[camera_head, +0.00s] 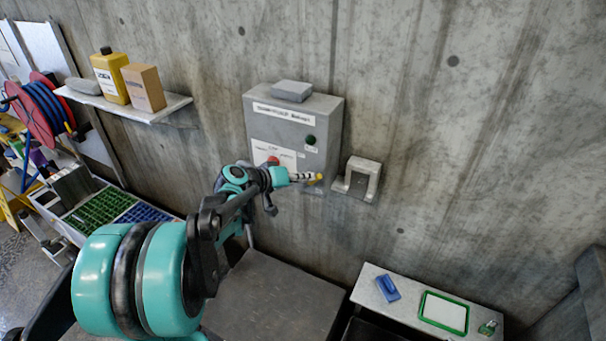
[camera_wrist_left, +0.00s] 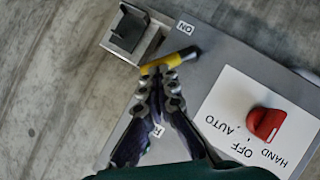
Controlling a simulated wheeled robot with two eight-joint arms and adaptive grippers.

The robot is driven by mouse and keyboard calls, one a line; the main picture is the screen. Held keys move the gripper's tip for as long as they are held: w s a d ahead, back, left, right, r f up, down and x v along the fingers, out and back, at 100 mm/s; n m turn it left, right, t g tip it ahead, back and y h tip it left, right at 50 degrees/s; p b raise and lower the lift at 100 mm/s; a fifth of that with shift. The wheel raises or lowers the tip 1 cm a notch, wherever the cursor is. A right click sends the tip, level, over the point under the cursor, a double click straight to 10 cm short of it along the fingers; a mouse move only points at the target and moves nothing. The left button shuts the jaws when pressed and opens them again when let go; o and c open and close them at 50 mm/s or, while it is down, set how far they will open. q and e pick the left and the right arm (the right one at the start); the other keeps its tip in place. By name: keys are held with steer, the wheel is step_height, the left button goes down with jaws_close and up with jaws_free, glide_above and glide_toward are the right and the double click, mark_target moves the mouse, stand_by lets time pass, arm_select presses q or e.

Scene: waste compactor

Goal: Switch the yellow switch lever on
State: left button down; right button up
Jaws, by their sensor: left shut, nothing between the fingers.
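The yellow switch lever (camera_wrist_left: 170,61) shows in the wrist view, on a grey control box, with a dark end pointing up and right. An "ON" label (camera_wrist_left: 185,27) is just above it, and a partly hidden label (camera_wrist_left: 158,131) lies between my fingers. My left gripper (camera_wrist_left: 163,76) is shut and empty, its fingertips right at the lever, seeming to touch it. In the head view my left gripper (camera_head: 308,177) reaches the lower right side of the control box (camera_head: 325,130), where the yellow lever (camera_head: 319,177) shows small. My right gripper is not in view.
A red selector knob (camera_wrist_left: 266,124) sits on a HAND/OFF/AUTO plate beside the gripper. A grey bracket (camera_head: 361,176) is on the wall right of the box. A shelf (camera_head: 170,105) holds a yellow bottle (camera_head: 110,75) and a carton (camera_head: 143,88). A grey ledge (camera_head: 372,275) is lower right.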

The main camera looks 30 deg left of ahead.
arm_select(q)
steer(key=shift+d+f+m+y+p, duration=0.3)
steer(key=shift+d+m+y, duration=0.25)
steer(key=shift+m+y, duration=0.15)
steer(key=shift+d+f+m+y+p, duration=0.15)
steer(key=shift+d+m+y+p, duration=0.15)
steer(key=shift+d+m+y, duration=0.35)
steer(key=shift+d+f+m+g+y, duration=0.3)
steer(key=shift+d+f+m+y, duration=0.2)
steer(key=shift+m+y, duration=0.35)
steer(key=shift+d+f, duration=0.1)
steer(key=shift+f, duration=0.2)
stand_by(0.5)
steer(key=shift+r, duration=0.1)
